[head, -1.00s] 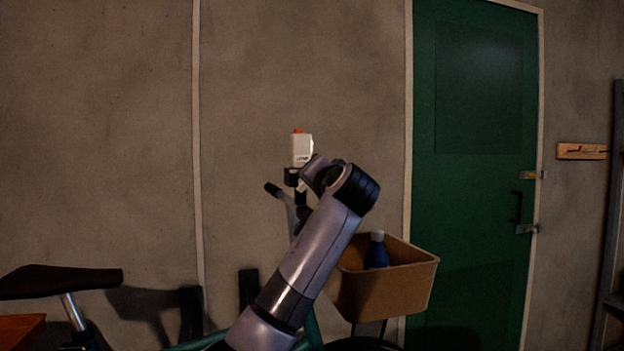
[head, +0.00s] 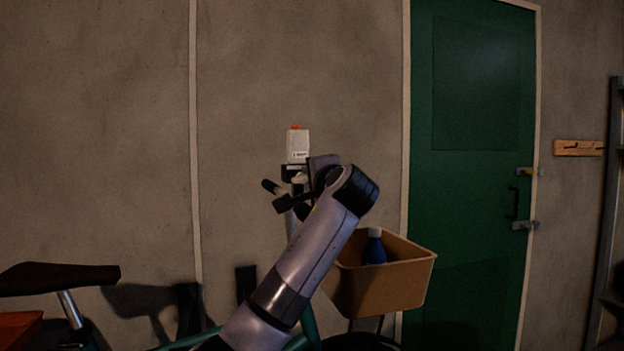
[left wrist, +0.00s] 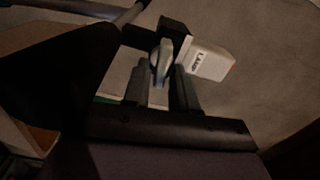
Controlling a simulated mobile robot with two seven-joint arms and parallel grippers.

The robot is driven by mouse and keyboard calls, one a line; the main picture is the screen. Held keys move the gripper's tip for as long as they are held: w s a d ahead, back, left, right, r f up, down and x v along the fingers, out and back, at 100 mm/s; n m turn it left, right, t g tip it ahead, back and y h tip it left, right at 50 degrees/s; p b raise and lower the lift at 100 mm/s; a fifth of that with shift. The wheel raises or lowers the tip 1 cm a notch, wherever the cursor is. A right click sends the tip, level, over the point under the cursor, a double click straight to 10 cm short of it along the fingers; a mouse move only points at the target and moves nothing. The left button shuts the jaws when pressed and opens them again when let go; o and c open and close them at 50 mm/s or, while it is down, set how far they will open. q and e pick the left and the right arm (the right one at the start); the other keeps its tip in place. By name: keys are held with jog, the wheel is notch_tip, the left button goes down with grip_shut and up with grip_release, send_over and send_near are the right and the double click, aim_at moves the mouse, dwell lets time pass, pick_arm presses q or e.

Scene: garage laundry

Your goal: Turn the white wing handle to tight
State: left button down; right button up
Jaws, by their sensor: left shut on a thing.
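The white wing handle (left wrist: 160,62) sits below the lamp, between the fingertips of my left gripper (left wrist: 162,82) in the left wrist view. The gripper is shut on it. In the head view a small pale part of the handle (head: 300,178) shows beside my left gripper (head: 307,190); my wrist hides much of the rest. The handle belongs to a black clamp (left wrist: 173,30) on the bicycle's handlebar. The white lamp (head: 298,146), with a label and an orange top, stands upright on the clamp; it also shows tilted in the left wrist view (left wrist: 211,62). My right gripper is not in view.
A tan basket (head: 385,285) with a blue bottle (head: 374,250) is just right of my forearm. A bicycle saddle (head: 60,279) is at the lower left. A grey wall stands behind, with a green door (head: 472,180) at right.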

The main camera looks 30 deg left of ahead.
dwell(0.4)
pick_arm(q)
jog(key=c, duration=1.2)
grip_release()
jog(key=shift+o, duration=0.2)
jog(key=shift+d, duration=0.15)
